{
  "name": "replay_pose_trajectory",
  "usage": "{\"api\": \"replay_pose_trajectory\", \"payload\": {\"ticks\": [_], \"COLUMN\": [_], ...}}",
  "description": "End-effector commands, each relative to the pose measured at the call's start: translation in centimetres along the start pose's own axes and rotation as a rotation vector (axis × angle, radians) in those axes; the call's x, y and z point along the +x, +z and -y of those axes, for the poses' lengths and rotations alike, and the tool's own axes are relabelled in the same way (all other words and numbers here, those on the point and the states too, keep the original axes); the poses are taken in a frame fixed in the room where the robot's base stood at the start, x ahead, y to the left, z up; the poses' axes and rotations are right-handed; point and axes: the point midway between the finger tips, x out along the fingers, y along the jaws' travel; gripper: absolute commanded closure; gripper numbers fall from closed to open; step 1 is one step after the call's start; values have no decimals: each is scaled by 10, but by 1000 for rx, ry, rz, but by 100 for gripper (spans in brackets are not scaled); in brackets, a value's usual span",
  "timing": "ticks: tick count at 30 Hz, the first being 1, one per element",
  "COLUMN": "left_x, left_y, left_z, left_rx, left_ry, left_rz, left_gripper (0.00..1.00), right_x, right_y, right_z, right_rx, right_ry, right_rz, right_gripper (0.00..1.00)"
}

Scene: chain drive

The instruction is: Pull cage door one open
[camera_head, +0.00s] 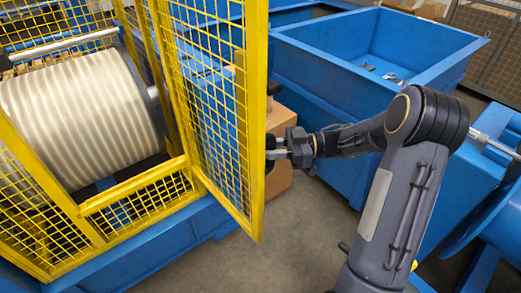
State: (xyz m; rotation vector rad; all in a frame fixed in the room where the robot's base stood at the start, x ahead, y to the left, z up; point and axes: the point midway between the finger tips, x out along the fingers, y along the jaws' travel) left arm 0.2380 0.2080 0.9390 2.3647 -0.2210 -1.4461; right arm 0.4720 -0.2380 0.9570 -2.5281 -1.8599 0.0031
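The cage door (218,90) is a yellow-framed wire mesh panel in the middle of the head view. It stands swung out at an angle from the yellow cage (140,185), leaving an opening on its left. My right gripper (275,152) is at the door's outer edge, on the right side of the frame. Its fingertips are partly hidden near a dark part by the door edge, and I cannot tell whether they hold it. My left gripper is not in view.
A large ribbed pale drum (75,120) lies inside the cage. A blue open bin (375,50) with small metal parts stands at the back right. A cardboard box (279,180) is behind the door. Grey floor (215,262) is clear in front.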

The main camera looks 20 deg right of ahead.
Motion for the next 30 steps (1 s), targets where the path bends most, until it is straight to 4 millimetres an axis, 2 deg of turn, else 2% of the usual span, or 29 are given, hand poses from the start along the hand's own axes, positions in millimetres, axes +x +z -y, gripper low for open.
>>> {"api": "replay_pose_trajectory", "payload": {"ticks": [1,7,8,12,13,23,30], "left_x": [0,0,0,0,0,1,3], "left_y": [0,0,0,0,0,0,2], "left_z": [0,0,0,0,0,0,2], "left_rx": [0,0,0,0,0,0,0], "left_ry": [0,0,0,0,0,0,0], "left_rz": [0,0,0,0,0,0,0], "left_gripper": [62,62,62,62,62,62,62], "right_x": [-5,-5,-5,-4,-4,-7,-46], "right_y": [4,4,4,3,3,2,3], "right_z": [3,4,4,3,3,1,1], "right_rx": [10,9,9,7,6,1,3], "right_ry": [-3,-3,-3,-3,-3,-1,2], "right_rz": [7,7,6,6,5,5,6], "right_gripper": [100,100,74,55,54,54,54]}}
